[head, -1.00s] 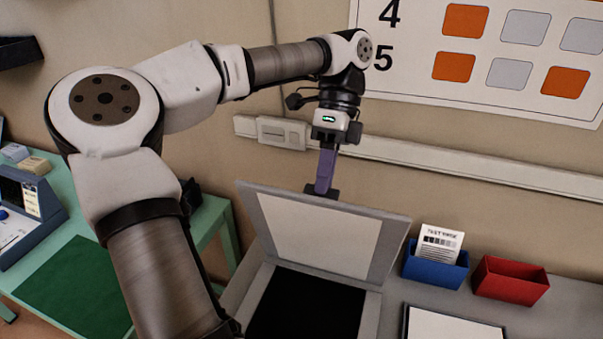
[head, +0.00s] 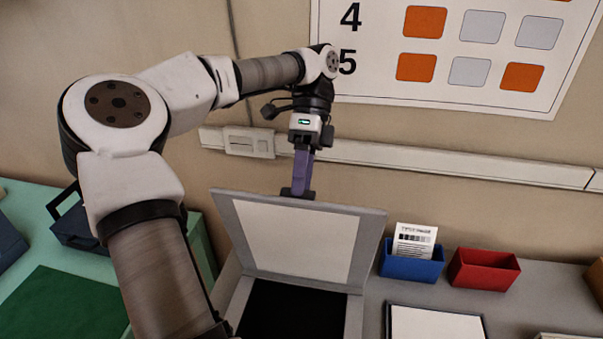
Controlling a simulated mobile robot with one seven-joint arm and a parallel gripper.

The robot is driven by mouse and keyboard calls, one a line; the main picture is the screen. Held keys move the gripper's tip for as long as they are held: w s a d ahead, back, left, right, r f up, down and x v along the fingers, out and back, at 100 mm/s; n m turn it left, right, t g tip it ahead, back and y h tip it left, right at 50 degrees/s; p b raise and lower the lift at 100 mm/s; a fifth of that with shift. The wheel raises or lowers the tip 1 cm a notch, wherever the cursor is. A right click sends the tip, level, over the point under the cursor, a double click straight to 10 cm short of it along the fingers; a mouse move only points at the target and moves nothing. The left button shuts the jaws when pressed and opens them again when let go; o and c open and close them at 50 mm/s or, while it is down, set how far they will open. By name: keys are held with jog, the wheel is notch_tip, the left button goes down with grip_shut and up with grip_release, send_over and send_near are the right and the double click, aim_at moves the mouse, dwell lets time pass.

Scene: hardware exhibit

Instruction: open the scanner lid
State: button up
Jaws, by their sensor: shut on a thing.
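The scanner lid (head: 299,240) stands raised and tilted up, its white inner panel with a grey frame facing me. Below it the scanner's dark bed (head: 290,312) is exposed, with a grey rim (head: 353,318) around it. The fingertips are partly hidden behind the lid.
A blue bin (head: 410,265) with a printed card (head: 414,241) and a red bin (head: 483,269) stand right of the scanner. A white-topped flat item (head: 436,324) lies in front of them. A wall rail (head: 400,160) runs behind my gripper. A green table (head: 60,262) is at left.

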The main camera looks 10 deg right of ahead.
jog(key=shift+o, duration=0.7)
jog(key=shift+w+d+f, duration=0.1)
jog(key=shift+w+f, duration=0.15)
jog(key=shift+f, duration=0.3)
jog(key=shift+s+r, duration=0.1)
jog(key=shift+r, duration=0.1)
jog(key=shift+c, duration=0.8)
